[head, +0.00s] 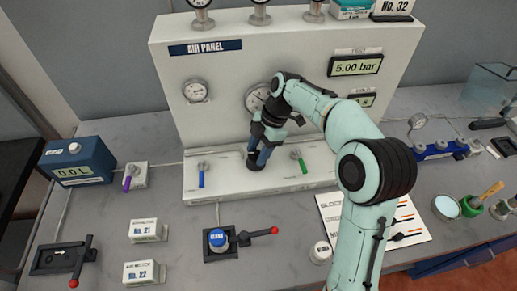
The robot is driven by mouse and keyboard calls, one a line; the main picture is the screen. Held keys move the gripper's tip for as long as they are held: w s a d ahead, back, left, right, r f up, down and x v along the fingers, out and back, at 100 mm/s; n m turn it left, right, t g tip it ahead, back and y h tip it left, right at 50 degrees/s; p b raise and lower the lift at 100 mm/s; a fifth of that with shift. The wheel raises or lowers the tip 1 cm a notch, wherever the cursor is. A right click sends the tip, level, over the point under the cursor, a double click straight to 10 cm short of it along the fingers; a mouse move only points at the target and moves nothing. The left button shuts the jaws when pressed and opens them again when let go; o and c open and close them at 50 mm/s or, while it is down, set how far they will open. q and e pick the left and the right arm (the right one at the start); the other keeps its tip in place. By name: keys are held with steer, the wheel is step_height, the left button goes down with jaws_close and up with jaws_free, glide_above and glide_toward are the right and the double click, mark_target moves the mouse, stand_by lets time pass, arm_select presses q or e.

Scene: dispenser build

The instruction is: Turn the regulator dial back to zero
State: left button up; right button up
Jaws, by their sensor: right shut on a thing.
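The white air panel (300,45) stands at the back of the bench. My right gripper (258,158) points down at the panel's base ledge and is shut on the dark regulator dial (255,165), which its fingers mostly cover. The dial's markings cannot be read. A display (357,67) at the upper right of the panel reads 5.00 bar. A round gauge (255,98) sits behind my right wrist and is partly hidden. My left gripper is not in view.
A blue-handled valve (202,172) and a green-handled valve (299,158) flank the dial on the ledge. A red-knobbed lever unit (240,242) stands in front.

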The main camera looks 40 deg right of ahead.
stand_by(0.5)
steer(key=o, duration=1.1)
steer(key=shift+c, duration=0.2)
